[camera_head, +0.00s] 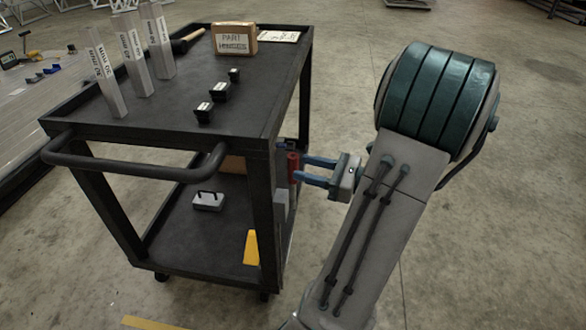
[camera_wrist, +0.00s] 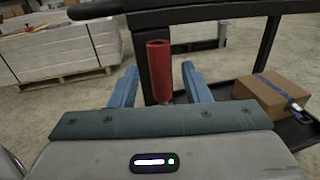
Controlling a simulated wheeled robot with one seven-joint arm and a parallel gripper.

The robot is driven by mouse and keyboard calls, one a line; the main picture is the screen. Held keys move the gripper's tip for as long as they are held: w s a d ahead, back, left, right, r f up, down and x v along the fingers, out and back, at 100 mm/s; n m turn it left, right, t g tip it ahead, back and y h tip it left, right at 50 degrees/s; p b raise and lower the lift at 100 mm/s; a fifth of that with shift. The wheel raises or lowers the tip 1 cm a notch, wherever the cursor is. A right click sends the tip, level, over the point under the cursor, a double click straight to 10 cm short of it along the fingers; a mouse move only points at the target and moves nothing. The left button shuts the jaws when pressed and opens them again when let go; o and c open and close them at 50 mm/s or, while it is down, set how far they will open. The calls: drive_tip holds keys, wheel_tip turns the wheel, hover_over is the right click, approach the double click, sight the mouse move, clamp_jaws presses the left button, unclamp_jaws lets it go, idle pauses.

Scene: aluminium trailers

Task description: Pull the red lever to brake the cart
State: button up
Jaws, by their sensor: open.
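The red lever (camera_wrist: 159,70) is an upright red cylinder at the side of the cart. In the wrist view it stands between the two blue fingers of my gripper (camera_wrist: 158,88), with a gap on each side. In the head view the lever (camera_head: 293,167) shows small beside the cart's front right leg, and my gripper (camera_head: 304,170) reaches it from the right with its fingers apart. The cart (camera_head: 190,214) is black, with two shelves and a front handle. The lever's lower end is hidden behind my gripper in the wrist view.
The cart's top holds a cardboard box (camera_head: 235,38), metal bars (camera_head: 133,58) and small black blocks. A lower-shelf box (camera_wrist: 270,94) shows at the right of the wrist view. A pale stack (camera_wrist: 60,50) stands on the left.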

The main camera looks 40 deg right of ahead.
sight(293, 163)
drive_tip(key=shift+b+x, duration=0.35)
drive_tip(key=shift+x, duration=1.75)
drive_tip(key=shift+s, duration=0.1)
clamp_jaws()
drive_tip(key=shift+d+r+p, duration=0.1)
drive_tip(key=shift+p, duration=0.25)
